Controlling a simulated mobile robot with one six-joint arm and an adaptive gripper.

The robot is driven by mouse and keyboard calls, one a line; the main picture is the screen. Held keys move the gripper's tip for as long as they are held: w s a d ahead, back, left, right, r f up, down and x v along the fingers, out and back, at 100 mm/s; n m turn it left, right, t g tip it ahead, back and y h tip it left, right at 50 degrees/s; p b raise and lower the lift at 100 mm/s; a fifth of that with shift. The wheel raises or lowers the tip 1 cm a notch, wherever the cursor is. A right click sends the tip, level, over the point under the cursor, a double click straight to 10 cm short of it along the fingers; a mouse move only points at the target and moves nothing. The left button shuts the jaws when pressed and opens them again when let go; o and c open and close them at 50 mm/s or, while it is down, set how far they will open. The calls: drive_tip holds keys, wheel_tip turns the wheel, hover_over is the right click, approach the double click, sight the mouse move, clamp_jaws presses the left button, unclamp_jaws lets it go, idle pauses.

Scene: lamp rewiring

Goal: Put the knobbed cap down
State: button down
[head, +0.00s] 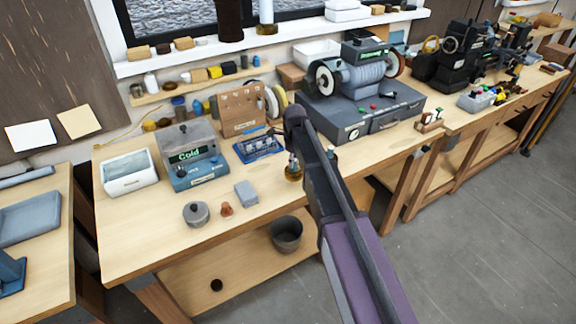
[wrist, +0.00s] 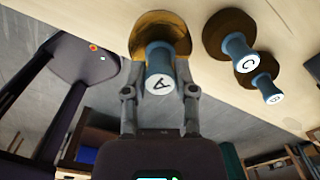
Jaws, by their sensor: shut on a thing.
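The knobbed cap (wrist: 160,72) has a blue knob marked "A" on a round brass-coloured base. My gripper (wrist: 160,95) is shut on its blue knob in the wrist view. In the head view my gripper (head: 293,158) is over the wooden bench, in front of the blue rack, with the cap's brass base (head: 293,174) below it. I cannot tell whether the base touches the bench top. Two similar pieces with dark bases and blue knobs, marked "C" (wrist: 240,58) and "B" (wrist: 267,86), stand beside it on the bench in the wrist view.
A blue rack (head: 258,147), a "Cold" display unit (head: 190,160), a grey block (head: 246,194), a small brown piece (head: 227,209) and a grey round pot (head: 196,214) stand to the left. A grinder (head: 362,90) stands behind right. The bench's front left is clear.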

sight(287, 166)
drive_tip(key=shift+w+a, duration=0.2)
drive_tip(key=shift+w+a+f, duration=0.15)
drive_tip(key=shift+w+a, duration=0.45)
drive_tip(key=shift+a, duration=0.2)
drive_tip(key=shift+a+f+b, duration=0.1)
drive_tip(key=shift+f+b, duration=0.85)
drive_tip(key=shift+b, duration=0.1)
drive_tip(key=shift+f+b, duration=0.85)
drive_tip(key=shift+f, duration=0.15)
drive_tip(key=shift+c, duration=2.1)
unclamp_jaws()
drive_tip(key=shift+r, duration=0.25)
